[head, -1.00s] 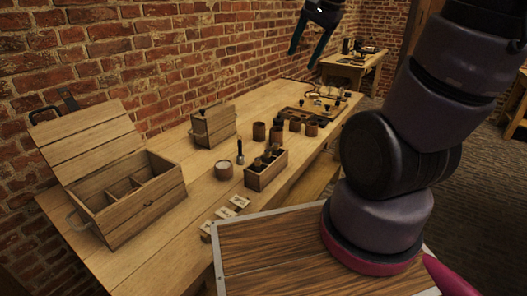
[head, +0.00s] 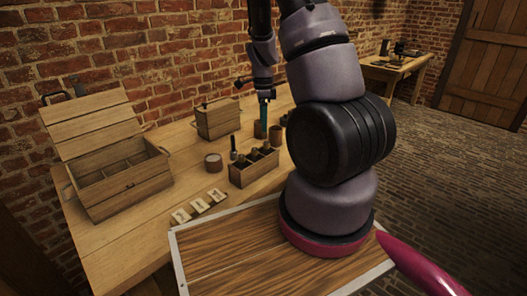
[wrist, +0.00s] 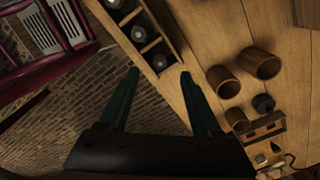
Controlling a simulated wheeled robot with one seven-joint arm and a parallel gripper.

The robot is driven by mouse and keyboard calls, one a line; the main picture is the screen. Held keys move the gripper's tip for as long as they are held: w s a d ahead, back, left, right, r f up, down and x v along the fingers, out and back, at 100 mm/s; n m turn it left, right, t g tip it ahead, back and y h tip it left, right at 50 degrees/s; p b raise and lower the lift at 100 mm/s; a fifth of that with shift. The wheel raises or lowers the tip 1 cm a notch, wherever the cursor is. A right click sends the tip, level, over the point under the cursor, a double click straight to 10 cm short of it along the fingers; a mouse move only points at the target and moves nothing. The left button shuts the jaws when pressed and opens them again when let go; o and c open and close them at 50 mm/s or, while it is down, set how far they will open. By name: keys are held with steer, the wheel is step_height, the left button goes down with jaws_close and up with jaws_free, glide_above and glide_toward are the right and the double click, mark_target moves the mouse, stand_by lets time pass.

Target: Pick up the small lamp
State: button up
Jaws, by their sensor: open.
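I cannot single out the small lamp for certain in either current view. In the wrist view, a wooden piece with small fittings (wrist: 265,130) lies at the lower right, too dark and small to tell whether the lamp is there. In the head view, my arm hides the table's right end. My gripper (head: 264,128) hangs over the table's far side, near the brown jars, with its teal fingers pointing down. In the wrist view the fingers (wrist: 159,75) are apart with nothing between them, close to the rack's end in the picture.
A wooden rack (head: 240,178) holds several dark jars. Brown cups (wrist: 258,63) stand beside it. An open divided chest (head: 125,190), a closed box (head: 217,122), a round pot (head: 213,161) and label cards (head: 200,206) are on the table.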

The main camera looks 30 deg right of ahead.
mark_target(267, 143)
step_height(267, 143, down, 3)
steer(key=f, duration=0.2)
steer(key=d+f, duration=0.1)
steer(key=f, duration=0.1)
steer(key=shift+s+d+f, duration=0.1)
steer(key=shift+s+d, duration=0.05)
steer(key=shift+s, duration=0.05)
steer(key=shift+f, duration=0.5)
jaws_close()
